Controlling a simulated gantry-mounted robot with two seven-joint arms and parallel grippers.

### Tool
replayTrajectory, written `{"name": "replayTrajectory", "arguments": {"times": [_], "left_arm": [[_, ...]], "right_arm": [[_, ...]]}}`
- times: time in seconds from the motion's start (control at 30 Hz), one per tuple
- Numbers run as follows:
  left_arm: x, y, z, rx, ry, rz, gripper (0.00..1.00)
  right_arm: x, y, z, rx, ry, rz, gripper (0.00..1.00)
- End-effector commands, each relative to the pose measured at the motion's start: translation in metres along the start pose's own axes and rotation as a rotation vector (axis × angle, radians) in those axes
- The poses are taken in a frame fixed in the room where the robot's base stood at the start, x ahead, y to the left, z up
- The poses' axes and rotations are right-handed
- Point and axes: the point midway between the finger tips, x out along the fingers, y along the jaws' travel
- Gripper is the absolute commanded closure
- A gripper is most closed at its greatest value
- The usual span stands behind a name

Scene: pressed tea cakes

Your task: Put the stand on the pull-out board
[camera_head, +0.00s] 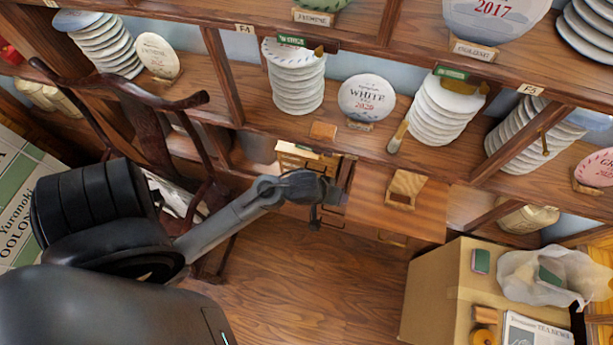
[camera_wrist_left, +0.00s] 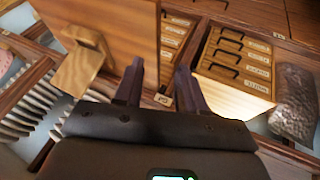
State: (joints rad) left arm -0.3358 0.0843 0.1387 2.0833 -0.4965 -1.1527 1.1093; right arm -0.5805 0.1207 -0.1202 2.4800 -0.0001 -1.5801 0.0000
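The pull-out board (camera_head: 425,222) juts from the shelf front, right of centre in the head view. It also shows in the left wrist view (camera_wrist_left: 130,22). A small light-wood stand (camera_head: 405,186) rests on it; the stand also shows at the upper left of the left wrist view (camera_wrist_left: 78,72). My left gripper (camera_head: 316,205) is just left of the board, apart from the stand. In the left wrist view its two fingers (camera_wrist_left: 160,88) are spread with nothing between them. My right gripper is in neither view.
A small labelled drawer unit (camera_head: 300,152) stands left of the board and shows in the wrist view (camera_wrist_left: 235,70). A dark chair (camera_head: 150,130) is farther left. A cardboard box (camera_head: 432,290) stands at lower right. Stacked tea cakes (camera_head: 440,112) fill the shelf above.

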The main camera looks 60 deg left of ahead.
Motion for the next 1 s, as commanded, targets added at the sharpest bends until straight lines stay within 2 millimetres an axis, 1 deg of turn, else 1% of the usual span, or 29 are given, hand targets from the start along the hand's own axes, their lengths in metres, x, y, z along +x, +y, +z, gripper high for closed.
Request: {"name": "replayTrajectory", "arguments": {"times": [0.03, 0.1, 0.2, 0.3, 0.4, 0.5, 0.6, 0.9, 1.0], "left_arm": [[-0.015, -0.001, 0.012, 0.118, -0.009, -0.033, 0.6], [-0.035, -0.001, 0.026, 0.278, -0.033, -0.069, 0.6], [-0.061, -0.002, 0.046, 0.469, -0.086, -0.098, 0.6], [-0.084, -0.003, 0.064, 0.617, -0.144, -0.104, 0.6], [-0.101, -0.003, 0.078, 0.721, -0.192, -0.097, 0.6], [-0.112, -0.003, 0.086, 0.787, -0.223, -0.086, 0.6], [-0.118, -0.003, 0.09, 0.821, -0.239, -0.08, 0.6], [-0.119, -0.003, 0.091, 0.831, -0.243, -0.078, 0.6], [-0.121, -0.002, 0.089, 0.831, -0.242, -0.078, 0.6]], "right_arm": [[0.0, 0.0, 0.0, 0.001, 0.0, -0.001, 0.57], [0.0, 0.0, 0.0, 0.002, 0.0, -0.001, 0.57], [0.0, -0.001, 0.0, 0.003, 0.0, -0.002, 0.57], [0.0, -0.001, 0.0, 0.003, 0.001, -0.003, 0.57], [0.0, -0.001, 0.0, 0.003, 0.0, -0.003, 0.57], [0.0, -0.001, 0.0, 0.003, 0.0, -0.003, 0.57], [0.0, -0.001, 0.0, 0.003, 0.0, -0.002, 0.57], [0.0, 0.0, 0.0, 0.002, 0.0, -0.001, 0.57], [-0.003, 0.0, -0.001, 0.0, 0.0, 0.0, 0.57]]}}
